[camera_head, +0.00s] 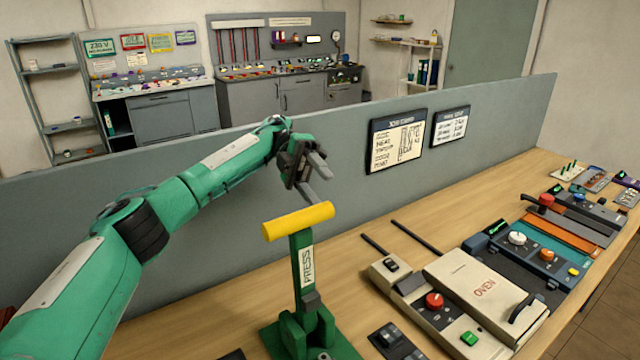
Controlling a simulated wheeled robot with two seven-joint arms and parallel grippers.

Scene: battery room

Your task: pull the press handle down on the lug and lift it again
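The press handle is a yellow crossbar (298,222) on top of an upright green lever marked PRESS (304,270). The lever rises from a green press base (310,340) on the wooden bench, at the bottom middle of the head view. The lug cannot be made out. My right gripper is not in view.
A cream oven unit (480,290) stands right of the press on the wooden bench, with two dark rods (416,236) behind it. A grey partition (240,180) runs along the back edge. More control panels (570,215) fill the bench's right end.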

